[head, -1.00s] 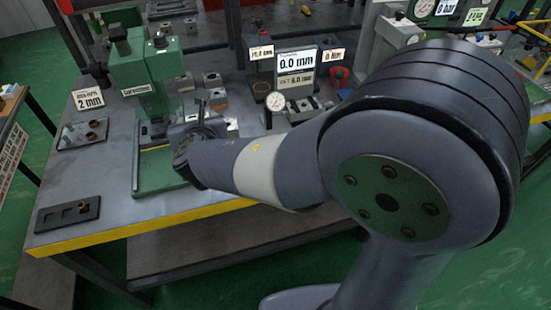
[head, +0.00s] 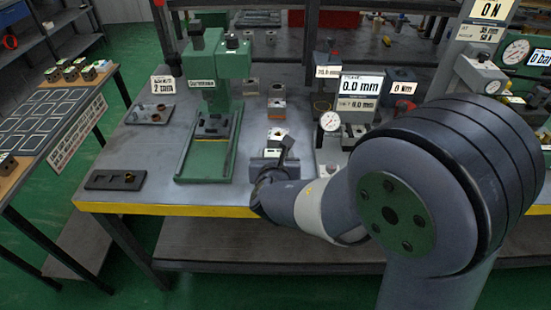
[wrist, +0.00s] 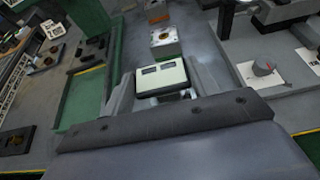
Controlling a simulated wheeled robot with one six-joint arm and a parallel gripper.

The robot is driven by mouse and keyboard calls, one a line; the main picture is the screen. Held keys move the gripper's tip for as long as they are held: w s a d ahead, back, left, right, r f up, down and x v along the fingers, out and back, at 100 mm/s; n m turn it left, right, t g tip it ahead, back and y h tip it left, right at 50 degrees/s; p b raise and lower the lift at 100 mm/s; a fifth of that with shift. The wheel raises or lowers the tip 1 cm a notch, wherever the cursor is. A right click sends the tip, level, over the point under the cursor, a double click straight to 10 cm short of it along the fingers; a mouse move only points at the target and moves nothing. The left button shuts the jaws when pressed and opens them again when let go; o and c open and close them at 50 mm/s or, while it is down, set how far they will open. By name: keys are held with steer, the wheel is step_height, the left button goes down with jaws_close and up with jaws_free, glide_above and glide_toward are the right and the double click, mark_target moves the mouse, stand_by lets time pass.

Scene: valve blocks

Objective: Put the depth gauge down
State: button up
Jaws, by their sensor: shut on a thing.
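The depth gauge (wrist: 161,77) shows in the wrist view as a pale block with two dark display windows, between my gripper's fingers.
The green press (head: 213,120) stands left of my gripper. A dial gauge stand (head: 329,123) is to the right. A dark slotted tray (head: 115,180) lies at front left.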

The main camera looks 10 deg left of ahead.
steer(key=shift+f+b, duration=0.35)
steer(key=shift+b, duration=0.1)
steer(key=shift+f, duration=0.2)
steer(key=o, duration=1.1)
steer(key=shift+r, duration=0.1)
steer(key=shift+c, duration=0.2)
steer(key=shift+r+p, duration=0.7)
steer(key=shift+p, duration=0.05)
steer(key=v, duration=1.2)
steer(key=shift+f, duration=0.3)
